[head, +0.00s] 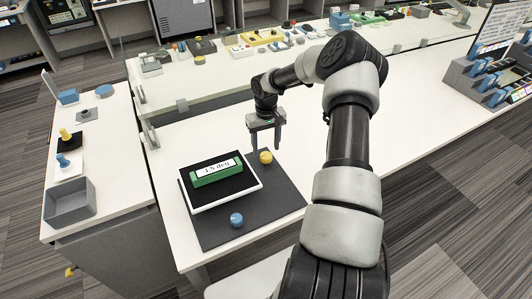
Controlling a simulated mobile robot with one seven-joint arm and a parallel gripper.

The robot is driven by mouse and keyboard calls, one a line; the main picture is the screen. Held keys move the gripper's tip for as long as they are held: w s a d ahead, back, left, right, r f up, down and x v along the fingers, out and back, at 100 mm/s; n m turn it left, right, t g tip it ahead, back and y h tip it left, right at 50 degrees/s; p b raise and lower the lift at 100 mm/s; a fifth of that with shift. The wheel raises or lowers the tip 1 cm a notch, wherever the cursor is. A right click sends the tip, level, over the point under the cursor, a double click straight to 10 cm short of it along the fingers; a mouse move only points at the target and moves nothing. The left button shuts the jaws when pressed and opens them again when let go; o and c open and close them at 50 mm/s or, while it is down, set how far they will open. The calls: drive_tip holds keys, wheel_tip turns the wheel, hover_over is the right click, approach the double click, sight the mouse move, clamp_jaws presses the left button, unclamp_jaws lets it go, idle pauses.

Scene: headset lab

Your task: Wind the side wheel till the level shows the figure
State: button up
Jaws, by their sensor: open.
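A green level (215,173) lies on a black plate with a white rim (252,190), and its white display reads what looks like 1.5 deg; any sign is too small to tell. A yellow knob (266,157) stands at the plate's far right edge. A blue knob (236,220) stands at its near side. I cannot tell which of them is the side wheel. My gripper (265,148) points down with its fingers apart, just beside and above the yellow knob. I cannot tell whether a finger touches it.
A dark mat (280,203) lies under the plate on the white table. A side bench at left holds a grey open bin (70,203) and small blue and yellow parts. A clear panel and crowded bench stand behind.

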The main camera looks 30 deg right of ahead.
sight(266, 155)
drive_tip(key=shift+f, duration=1.85)
drive_tip(key=c, duration=1)
drive_tip(key=shift+c, duration=0.2)
